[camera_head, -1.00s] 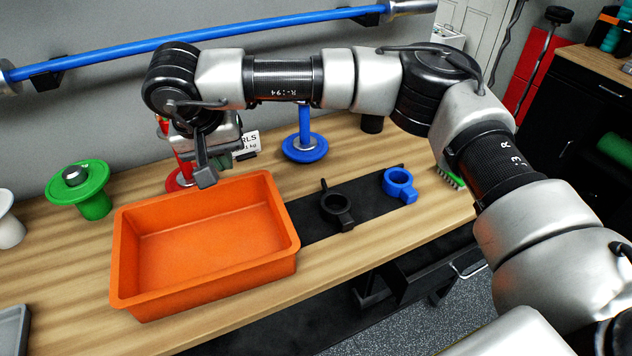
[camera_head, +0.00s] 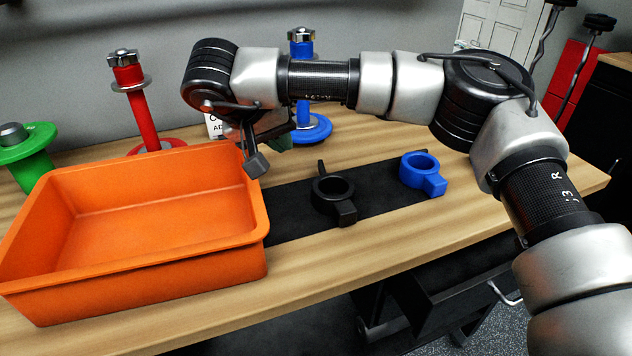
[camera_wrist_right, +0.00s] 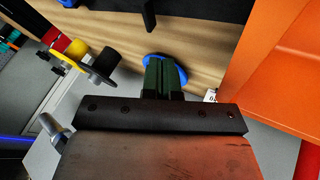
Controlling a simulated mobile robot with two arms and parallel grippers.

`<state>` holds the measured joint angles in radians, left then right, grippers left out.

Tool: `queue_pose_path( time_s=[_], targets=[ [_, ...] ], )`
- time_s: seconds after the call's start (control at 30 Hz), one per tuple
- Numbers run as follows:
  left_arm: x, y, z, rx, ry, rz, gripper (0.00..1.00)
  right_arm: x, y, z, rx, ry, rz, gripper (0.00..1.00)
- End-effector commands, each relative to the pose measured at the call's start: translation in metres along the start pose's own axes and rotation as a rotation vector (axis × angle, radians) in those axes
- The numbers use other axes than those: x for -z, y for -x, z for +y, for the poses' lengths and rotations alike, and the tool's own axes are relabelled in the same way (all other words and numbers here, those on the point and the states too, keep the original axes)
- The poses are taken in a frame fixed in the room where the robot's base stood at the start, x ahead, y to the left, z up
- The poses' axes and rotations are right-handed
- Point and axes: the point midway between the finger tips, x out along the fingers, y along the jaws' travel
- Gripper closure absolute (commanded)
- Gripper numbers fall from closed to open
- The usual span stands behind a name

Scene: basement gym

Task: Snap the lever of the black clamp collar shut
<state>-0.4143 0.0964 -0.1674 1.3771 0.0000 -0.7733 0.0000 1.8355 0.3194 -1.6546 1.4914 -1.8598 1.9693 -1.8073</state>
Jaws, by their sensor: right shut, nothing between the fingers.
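The black clamp collar (camera_head: 333,190) lies on a dark mat on the bench. A thin lever (camera_head: 321,167) sticks up and away from its back side, and a square block points to the front. A blue collar (camera_head: 414,168) lies to its right. My right gripper (camera_head: 256,163) is at the back right corner of the orange tray, left of the black collar and apart from it. In the right wrist view its fingers (camera_wrist_right: 164,78) are together and empty. A black piece (camera_wrist_right: 149,12) at the top edge there may be the lever; I cannot tell. My left gripper is not in view.
The orange tray (camera_head: 262,222) stands left of the mat (camera_head: 286,212). A red post (camera_head: 140,105), a blue stand (camera_head: 313,128) and a green stand (camera_head: 35,170) are at the back. Bare wood lies in front of the mat.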

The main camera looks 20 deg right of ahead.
Motion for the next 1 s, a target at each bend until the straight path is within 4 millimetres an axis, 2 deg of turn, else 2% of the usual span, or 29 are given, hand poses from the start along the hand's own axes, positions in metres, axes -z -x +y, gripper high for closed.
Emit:
queue_pose_path(
  time_s=[0.03,0.43,0.57,0.67,1.0],
  targets=[
    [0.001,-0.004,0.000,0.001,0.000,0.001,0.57,-0.003,-0.006,-0.003,0.000,0.000,0.001,1.00],
    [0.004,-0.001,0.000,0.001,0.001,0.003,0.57,-0.003,-0.006,-0.003,0.000,0.000,0.000,1.00],
    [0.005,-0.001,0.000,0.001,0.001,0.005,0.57,-0.004,-0.012,-0.003,-0.001,0.000,-0.001,1.00],
    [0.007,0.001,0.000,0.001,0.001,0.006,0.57,-0.004,-0.024,-0.003,-0.001,-0.001,-0.002,1.00],
    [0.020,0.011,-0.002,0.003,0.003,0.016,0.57,-0.004,-0.085,-0.003,-0.001,-0.001,-0.003,1.00]
  ],
)
